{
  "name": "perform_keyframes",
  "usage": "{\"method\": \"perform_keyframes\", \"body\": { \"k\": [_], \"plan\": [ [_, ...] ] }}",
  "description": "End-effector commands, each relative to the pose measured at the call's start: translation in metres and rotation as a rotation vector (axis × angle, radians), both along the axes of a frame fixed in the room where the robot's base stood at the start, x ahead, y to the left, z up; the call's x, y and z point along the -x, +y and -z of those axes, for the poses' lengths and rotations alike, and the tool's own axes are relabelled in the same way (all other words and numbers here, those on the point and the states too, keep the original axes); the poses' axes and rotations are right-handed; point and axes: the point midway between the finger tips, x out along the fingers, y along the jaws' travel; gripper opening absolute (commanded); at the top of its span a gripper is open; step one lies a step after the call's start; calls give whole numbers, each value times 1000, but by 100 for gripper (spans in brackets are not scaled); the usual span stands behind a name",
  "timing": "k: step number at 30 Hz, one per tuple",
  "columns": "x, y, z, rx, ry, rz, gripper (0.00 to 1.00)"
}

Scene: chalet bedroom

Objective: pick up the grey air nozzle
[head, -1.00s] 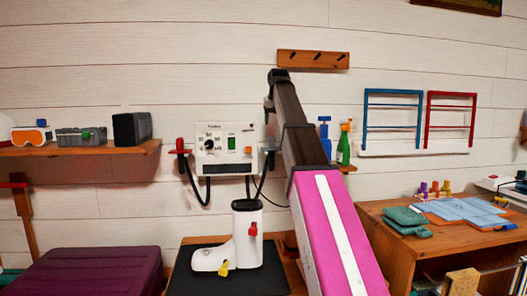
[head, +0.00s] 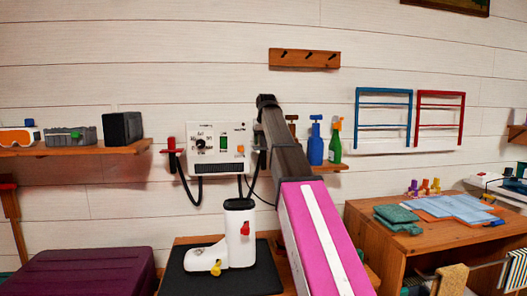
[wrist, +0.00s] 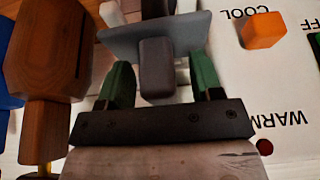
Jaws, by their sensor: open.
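The grey air nozzle (wrist: 157,72) shows in the wrist view as a dark grey rounded body against a lighter blue-grey bracket (wrist: 120,42). My gripper (wrist: 161,80) is open, with one green finger on each side of the nozzle. A gap shows beside each finger, and I cannot tell whether either touches. In the head view my arm hides the gripper and most of the nozzle, at the right end of the white control panel (head: 218,168). A red nozzle (head: 172,147) hangs on the panel's left side.
A white boot (head: 238,235) stands on a black mat below the panel. Blue (head: 315,148) and green (head: 335,145) bottles stand on a small shelf right of my arm. A brown wooden object (wrist: 45,55) is close to the gripper's left in the wrist view.

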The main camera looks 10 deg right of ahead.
Motion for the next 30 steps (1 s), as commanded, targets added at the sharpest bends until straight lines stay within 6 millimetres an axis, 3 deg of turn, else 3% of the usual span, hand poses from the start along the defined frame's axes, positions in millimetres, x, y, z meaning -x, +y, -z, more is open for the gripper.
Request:
{"method": "perform_keyframes", "body": {
  "k": [5,10,22,30],
  "plan": [
    [0,0,0,0,-1,0,56],
    [0,0,-1,0,-1,0,3],
    [0,0,-5,0,-2,0,3],
    [-2,0,-33,0,-2,0,3]
  ]
}}
